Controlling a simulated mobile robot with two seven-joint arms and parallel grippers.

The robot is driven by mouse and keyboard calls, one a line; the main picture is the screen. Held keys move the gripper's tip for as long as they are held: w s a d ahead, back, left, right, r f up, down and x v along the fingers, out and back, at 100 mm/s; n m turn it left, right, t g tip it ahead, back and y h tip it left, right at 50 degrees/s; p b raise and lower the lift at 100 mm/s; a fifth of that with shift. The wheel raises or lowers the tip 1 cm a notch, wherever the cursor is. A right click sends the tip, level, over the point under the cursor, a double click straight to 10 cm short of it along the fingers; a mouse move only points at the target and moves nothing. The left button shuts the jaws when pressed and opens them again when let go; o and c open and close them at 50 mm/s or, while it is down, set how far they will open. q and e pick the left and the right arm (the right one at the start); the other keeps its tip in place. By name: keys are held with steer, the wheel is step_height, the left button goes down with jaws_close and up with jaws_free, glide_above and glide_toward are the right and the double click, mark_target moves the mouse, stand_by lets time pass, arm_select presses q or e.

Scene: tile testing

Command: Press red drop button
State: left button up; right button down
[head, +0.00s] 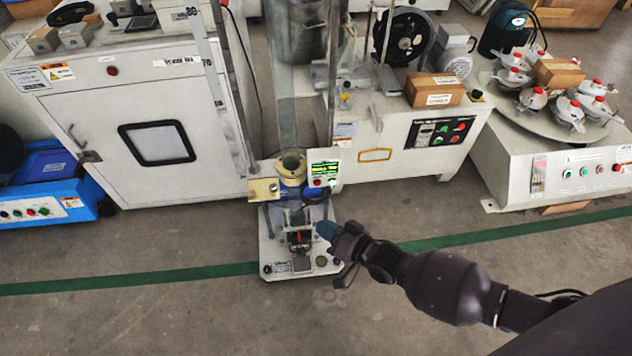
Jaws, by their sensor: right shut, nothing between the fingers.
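A tall, narrow test machine stands in the middle, with a pale base plate (277,254) on the floor. A small control box (336,168) with a lit green display is on its column. A small red button (317,183) shows below the display; its label is too small to read. My right gripper (328,231) comes in from the right and is shut and empty. In the picture it is just right of the dark block with a red part (300,238), below the control box. I cannot tell whether it touches the machine. My left gripper is not in view.
A white cabinet (105,100) stands at left and a machine with a button panel (440,132) at right. A round turntable (540,122) with several red-topped fixtures is at far right. A blue unit (45,190) sits at far left. The front floor is clear.

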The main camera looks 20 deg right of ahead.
mark_target(317, 182)
arm_select(q)
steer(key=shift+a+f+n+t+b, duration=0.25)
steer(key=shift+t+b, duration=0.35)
steer(key=shift+b, duration=0.8)
arm_select(e)
steer(key=w+d, duration=0.2)
steer(key=w, duration=0.6)
steer(key=shift+w+d, duration=0.2)
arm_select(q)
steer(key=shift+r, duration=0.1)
arm_select(e)
steer(key=shift+w, duration=0.15)
stand_by(0.7)
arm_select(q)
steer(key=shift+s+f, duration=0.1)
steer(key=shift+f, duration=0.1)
arm_select(e)
steer(key=shift+w+d, duration=0.1)
steer(key=shift+w, duration=0.2)
